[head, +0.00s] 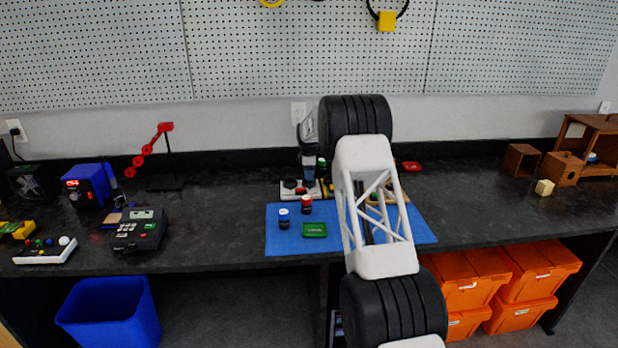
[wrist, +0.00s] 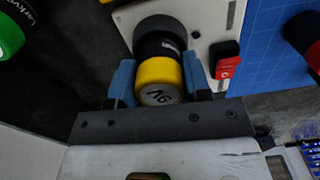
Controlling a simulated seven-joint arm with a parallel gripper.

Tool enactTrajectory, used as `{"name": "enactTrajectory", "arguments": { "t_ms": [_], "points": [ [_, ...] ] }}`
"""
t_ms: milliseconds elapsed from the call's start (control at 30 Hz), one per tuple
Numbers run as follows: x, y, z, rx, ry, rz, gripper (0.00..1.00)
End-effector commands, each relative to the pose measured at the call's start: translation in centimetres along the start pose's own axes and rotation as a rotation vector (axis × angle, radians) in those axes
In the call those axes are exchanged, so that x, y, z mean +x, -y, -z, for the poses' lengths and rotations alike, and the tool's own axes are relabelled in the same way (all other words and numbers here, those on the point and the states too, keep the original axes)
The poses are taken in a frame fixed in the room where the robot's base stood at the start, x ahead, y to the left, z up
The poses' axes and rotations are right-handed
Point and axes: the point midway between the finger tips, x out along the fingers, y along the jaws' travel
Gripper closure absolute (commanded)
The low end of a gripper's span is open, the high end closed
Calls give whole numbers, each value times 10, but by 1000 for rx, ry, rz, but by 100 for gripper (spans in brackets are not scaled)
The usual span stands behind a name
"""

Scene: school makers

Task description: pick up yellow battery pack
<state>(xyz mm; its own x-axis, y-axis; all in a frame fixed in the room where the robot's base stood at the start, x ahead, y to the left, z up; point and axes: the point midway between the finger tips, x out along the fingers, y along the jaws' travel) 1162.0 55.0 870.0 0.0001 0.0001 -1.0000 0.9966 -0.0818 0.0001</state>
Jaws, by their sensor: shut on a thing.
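The yellow battery pack (wrist: 158,72) is a short cylinder with a yellow lower band, a black upper part and a grey end marked 9V. In the wrist view it sits between the two blue fingers of my gripper (wrist: 158,80), which is shut on it, one finger against each side. Its far end overlaps a dark round shape on a white base (wrist: 195,20); I cannot tell whether they touch. In the head view my white and black arm hides most of the gripper area.
A red switch (wrist: 226,68) on the white base is close right of the pack. A green-ended can (wrist: 10,38) is at left, a red and black cylinder (wrist: 303,38) at right by the blue mat (head: 285,240). A green box (head: 314,230) and small bottle (head: 284,220) stand on the mat.

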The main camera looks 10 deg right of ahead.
Motion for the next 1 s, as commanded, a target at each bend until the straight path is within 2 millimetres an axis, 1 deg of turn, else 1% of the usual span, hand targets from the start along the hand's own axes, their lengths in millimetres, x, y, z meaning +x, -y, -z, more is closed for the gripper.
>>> {"name": "enactTrajectory", "arguments": {
  "t_ms": [167, 367, 467, 800, 1000],
  "points": [
    [-1, 0, 0, 0, 0, -1, 88],
    [-11, 0, 0, 0, 0, -1, 88],
    [-20, 0, 0, 0, 0, -1, 88],
    [-72, 0, 0, 0, 0, -3, 88],
    [-93, 0, 0, 0, 0, -1, 88]
  ]
}}
